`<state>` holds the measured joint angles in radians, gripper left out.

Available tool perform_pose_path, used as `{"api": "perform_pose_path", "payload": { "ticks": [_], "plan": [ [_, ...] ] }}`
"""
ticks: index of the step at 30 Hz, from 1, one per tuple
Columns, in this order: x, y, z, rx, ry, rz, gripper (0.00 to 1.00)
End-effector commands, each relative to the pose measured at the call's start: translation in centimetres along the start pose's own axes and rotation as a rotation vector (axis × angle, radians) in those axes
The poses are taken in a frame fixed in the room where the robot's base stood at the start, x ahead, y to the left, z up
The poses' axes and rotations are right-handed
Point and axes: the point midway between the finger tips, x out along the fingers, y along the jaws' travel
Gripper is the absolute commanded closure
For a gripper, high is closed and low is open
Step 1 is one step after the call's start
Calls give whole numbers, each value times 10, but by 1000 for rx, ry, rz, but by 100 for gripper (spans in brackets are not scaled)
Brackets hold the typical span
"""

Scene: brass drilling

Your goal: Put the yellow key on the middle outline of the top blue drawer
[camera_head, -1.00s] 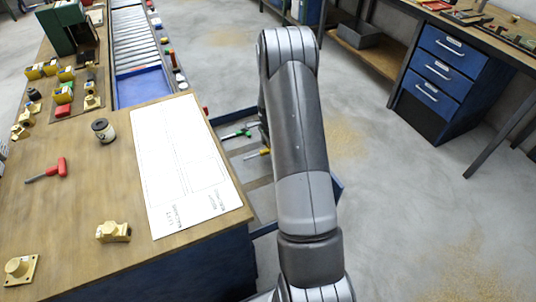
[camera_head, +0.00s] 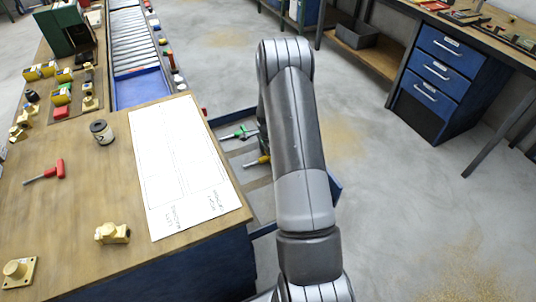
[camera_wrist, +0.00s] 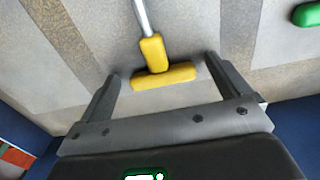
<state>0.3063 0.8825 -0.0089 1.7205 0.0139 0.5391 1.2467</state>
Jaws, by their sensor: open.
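The yellow key (camera_head: 257,161) has a T-shaped handle and a metal shaft. It lies in the open blue drawer (camera_head: 262,231), partly hidden by my arm in the head view. In the wrist view, the yellow key (camera_wrist: 163,77) lies with its handle crosswise between my fingertips and its shaft pointing up the picture. My gripper (camera_wrist: 162,76) is open, with one finger at each side of the handle and gaps showing. The drawer floor (camera_wrist: 215,25) has light and darker grey bands; the key lies over a light one. The gripper is hidden in the head view.
A green key (camera_head: 240,132) lies in the drawer above the yellow one. A red key (camera_head: 45,171), a paper sheet (camera_head: 185,170) and yellow fittings (camera_head: 112,233) are on the wooden bench. Another blue drawer unit (camera_head: 440,75) stands at the right. The floor between is clear.

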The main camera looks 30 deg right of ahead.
Motion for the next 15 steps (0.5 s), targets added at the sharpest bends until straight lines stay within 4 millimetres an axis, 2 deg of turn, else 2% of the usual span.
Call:
{"api": "perform_pose_path", "payload": {
  "ticks": [8, 11, 15],
  "plan": [
    [-4, 0, 0, 0, 0, -1, 6],
    [-16, -1, 0, 0, 2, -3, 6],
    [-42, -1, -1, 0, 3, -5, 6]
  ]
}}
